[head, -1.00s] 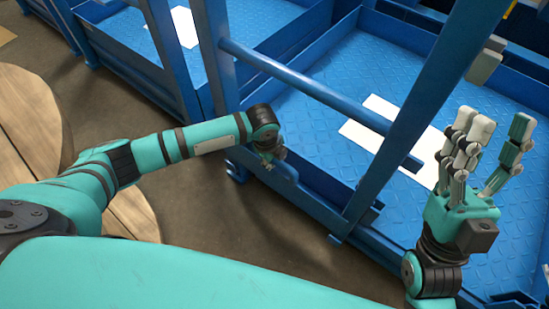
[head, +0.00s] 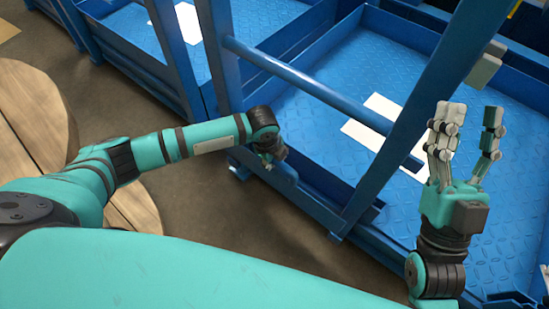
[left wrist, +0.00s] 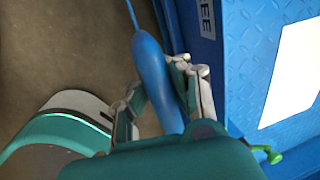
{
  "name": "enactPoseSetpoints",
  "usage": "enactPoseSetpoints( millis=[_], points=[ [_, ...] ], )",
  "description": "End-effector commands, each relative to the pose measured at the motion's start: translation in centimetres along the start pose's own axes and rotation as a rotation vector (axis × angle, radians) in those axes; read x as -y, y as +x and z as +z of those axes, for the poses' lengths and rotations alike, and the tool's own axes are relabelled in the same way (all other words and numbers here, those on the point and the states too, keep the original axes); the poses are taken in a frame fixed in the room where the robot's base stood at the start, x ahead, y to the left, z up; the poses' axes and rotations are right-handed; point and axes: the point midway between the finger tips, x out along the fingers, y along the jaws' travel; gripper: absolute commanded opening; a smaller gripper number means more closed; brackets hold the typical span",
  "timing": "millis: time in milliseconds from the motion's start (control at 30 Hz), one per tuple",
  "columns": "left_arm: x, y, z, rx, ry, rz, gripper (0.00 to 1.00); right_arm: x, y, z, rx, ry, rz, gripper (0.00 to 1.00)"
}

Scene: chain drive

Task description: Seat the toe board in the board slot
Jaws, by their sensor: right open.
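My left gripper (head: 271,154) is low beside the blue frame's near side, largely hidden by its wrist in the head view. In the left wrist view its fingers lie on both sides of a long, rounded blue piece (left wrist: 154,68) and seem closed on it. A thin blue line runs up from its top end. I cannot tell whether this piece is the toe board. My right gripper (head: 470,115) is open and empty, fingers up, over the blue bay at the right. I cannot make out the board slot.
A blue rail (head: 300,80) crosses between two blue posts in front of the bay floor (head: 350,70). A white sheet (head: 385,135) lies on that floor. A round wooden top (head: 30,120) stands at the left. Open brown floor (head: 200,225) lies between.

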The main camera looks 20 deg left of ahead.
Motion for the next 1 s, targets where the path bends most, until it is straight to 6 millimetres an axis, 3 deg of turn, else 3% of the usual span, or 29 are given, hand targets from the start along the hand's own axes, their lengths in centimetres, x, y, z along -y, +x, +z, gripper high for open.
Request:
enactPoseSetpoints(
  millis=[1000],
  points=[
    [-0.7, -0.6, 0.0, -0.002, 0.0, -0.011, 0.0, -0.4, -0.6, 4.6, 0.277, -0.007, 0.01, 0.42]
  ],
)
